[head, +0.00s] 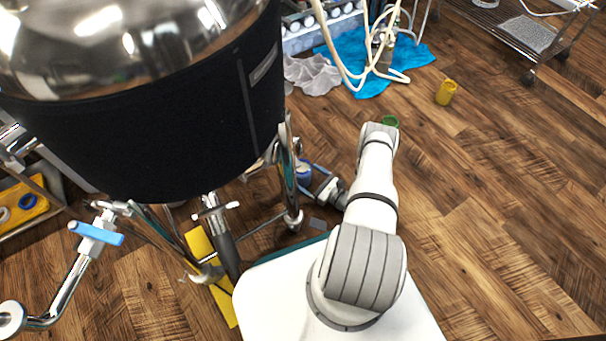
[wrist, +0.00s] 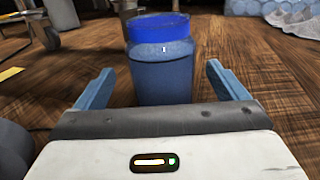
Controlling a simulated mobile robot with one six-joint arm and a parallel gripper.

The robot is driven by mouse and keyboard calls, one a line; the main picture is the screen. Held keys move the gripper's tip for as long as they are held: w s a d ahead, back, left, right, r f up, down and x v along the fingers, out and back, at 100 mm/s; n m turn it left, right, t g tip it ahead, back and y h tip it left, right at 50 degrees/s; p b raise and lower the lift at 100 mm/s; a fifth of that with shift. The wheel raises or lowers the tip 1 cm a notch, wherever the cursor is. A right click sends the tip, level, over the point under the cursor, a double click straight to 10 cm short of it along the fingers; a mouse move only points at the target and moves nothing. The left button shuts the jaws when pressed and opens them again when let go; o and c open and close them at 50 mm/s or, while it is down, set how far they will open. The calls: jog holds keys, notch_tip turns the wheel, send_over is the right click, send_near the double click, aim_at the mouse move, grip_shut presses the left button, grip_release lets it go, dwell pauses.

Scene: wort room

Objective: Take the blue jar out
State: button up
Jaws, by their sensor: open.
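The blue jar (wrist: 163,75) stands upright on the wood floor, with a bright blue lid and a duller blue body. In the head view the jar (head: 304,170) shows small beside a metal leg under the big kettle, partly hidden. My gripper (wrist: 160,66) is open, one finger on each side of the jar in the wrist view, with gaps between fingers and jar. In the head view my gripper (head: 322,182) reaches left toward the jar, low by the floor. I cannot tell how far the jar lies between the fingers.
The large steel kettle with a black jacket (head: 170,130) overhangs the jar. Its metal legs (head: 290,185) stand close by. A green object (head: 390,121) lies behind my arm, and a yellow cup (head: 446,92) beyond it.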

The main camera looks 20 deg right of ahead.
aim_at(302, 173)
jog(key=b+x, duration=0.1)
jog(key=x, duration=0.3)
jog(key=shift+w+d, duration=0.1)
jog(key=shift+c, duration=0.3)
jog(key=c, duration=1.2)
jog(key=shift+r, duration=0.1)
jog(key=shift+c, duration=0.2)
